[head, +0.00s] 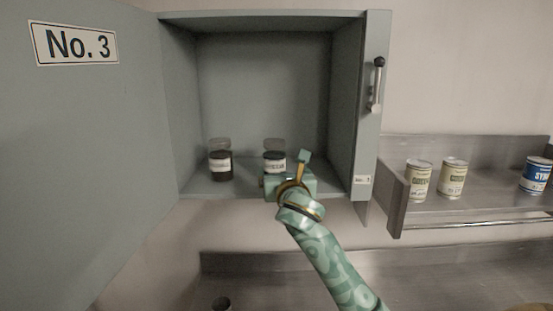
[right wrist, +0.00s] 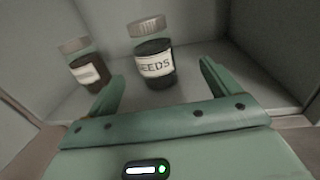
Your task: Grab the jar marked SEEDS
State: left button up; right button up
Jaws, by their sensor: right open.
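The jar marked SEEDS (right wrist: 155,66) stands upright on the cabinet floor in the right wrist view, with a grey lid and dark contents. It lies ahead of and between the two open fingers of my right gripper (right wrist: 163,88), and nothing is held. In the head view the right-hand jar (head: 274,158) stands just behind my right gripper (head: 287,178), which hides its lower part. A second jar (head: 220,160) with dark brown contents stands to its left; it also shows in the right wrist view (right wrist: 86,66). My left gripper is out of view.
The grey cabinet (head: 264,16) is open, its door marked No. 3 (head: 75,90) swung out to the left. Its side wall and a panel with a handle (head: 376,84) stand close to the right of my arm. Cans (head: 453,178) stand on a metal shelf further right.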

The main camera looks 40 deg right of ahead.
aim_at(276, 164)
jog(key=x, duration=0.3)
jog(key=a+x, duration=0.1)
jog(key=x, duration=0.1)
jog(key=shift+w+d+f, duration=0.1)
jog(key=shift+w+d, duration=0.05)
jog(key=shift+w, duration=0.4)
jog(key=shift+w+d+r+p, duration=0.2)
jog(key=shift+w+d+p, duration=0.4)
jog(key=shift+w+d, duration=0.35)
jog(key=x, duration=0.3)
jog(key=shift+w+a, duration=0.15)
jog(key=shift+w, duration=0.15)
jog(key=shift+s, duration=0.15)
jog(key=shift+c, duration=0.6)
jog(key=c, duration=0.5)
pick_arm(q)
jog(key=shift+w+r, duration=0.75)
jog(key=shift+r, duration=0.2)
pick_arm(e)
jog(key=c, duration=0.8)
jog(key=shift+o, duration=0.2)
jog(key=shift+r, duration=0.1)
